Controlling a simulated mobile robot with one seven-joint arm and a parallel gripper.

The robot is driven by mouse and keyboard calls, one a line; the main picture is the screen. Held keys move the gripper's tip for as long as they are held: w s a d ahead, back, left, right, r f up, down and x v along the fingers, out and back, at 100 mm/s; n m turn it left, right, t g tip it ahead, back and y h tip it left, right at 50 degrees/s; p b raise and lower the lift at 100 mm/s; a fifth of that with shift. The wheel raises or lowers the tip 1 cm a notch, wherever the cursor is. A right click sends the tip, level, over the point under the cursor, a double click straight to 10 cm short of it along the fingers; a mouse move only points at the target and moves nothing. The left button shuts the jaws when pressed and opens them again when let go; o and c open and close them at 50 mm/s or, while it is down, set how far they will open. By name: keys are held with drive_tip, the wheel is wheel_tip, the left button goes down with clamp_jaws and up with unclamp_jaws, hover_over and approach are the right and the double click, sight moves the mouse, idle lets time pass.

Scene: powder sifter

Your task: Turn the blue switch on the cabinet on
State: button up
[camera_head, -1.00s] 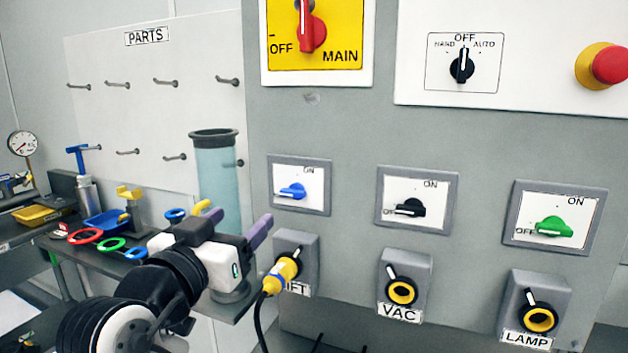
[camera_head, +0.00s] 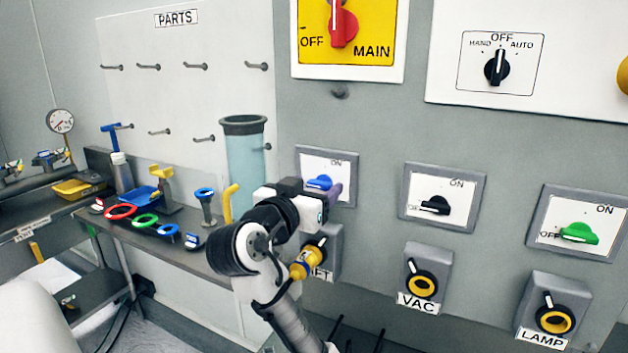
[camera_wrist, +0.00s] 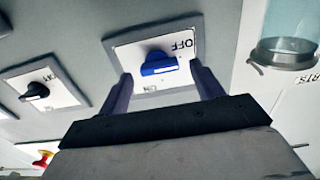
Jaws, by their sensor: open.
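The blue switch (camera_head: 319,183) sits on a white plate in a grey frame on the cabinet front. My gripper (camera_head: 332,193) is at the blue switch's plate. In the wrist view its purple fingers (camera_wrist: 161,84) are apart, one on each side of the knob. Contact with the knob cannot be told.
A yellow plug (camera_head: 306,262) sits in the socket just below my gripper. The black VAC switch (camera_head: 436,205) and green LAMP switch (camera_head: 579,233) are to the right. A clear tube (camera_head: 246,170) and a parts shelf (camera_head: 200,262) stand to the left.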

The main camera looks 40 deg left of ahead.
drive_tip(key=shift+w+a, duration=0.1)
drive_tip(key=shift+w, duration=0.2)
drive_tip(key=c, duration=1)
